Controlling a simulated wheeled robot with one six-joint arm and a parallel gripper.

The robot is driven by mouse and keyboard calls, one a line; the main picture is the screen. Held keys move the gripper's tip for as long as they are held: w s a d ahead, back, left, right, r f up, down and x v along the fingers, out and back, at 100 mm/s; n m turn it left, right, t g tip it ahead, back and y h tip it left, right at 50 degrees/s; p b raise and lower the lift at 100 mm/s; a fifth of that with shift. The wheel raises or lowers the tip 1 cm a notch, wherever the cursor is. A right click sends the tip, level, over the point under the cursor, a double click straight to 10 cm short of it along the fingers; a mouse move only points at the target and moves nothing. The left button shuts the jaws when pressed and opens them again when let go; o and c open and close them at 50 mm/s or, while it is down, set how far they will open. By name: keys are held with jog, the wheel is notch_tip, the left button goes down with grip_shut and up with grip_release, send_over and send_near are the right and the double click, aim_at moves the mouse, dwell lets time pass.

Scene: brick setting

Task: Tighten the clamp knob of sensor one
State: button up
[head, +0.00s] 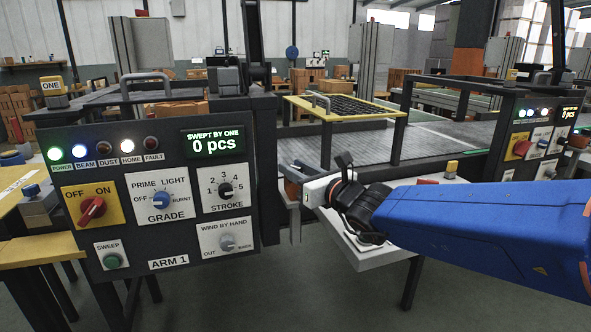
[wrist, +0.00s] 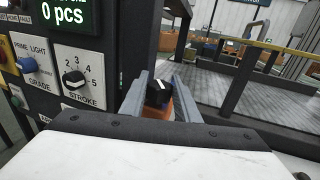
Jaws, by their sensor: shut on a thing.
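A black knob (wrist: 158,94) with a pale mark on its top sits on an orange-brown body (wrist: 182,103) in the wrist view. My gripper (wrist: 160,95) has one finger on each side of the knob and is shut on it. In the head view my gripper (head: 292,212) is beside the right edge of the ARM 1 panel. The orange-brown body (head: 292,188) shows only in part there, and the knob is hidden. I see no label on this body. A yellow block marked ONE (head: 51,84) stands at the upper left.
The dark ARM 1 control panel (head: 150,235) stands close on the left, with switches, dials and a display reading 0 pcs (head: 213,144). A yellow-edged rack (head: 345,108) stands over the grey conveyor (head: 440,145) behind. A second panel (head: 535,135) is at the right.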

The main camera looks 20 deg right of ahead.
aim_at(297, 167)
jog(key=shift+r+m+h, duration=0.1)
jog(key=shift+m+h, duration=0.5)
jog(key=shift+h, duration=0.3)
jog(key=o, duration=1.1)
jog(key=shift+d, duration=0.15)
jog(key=shift+c, duration=0.2)
notch_tip(297, 167, up, 10)
jog(key=shift+f, duration=0.1)
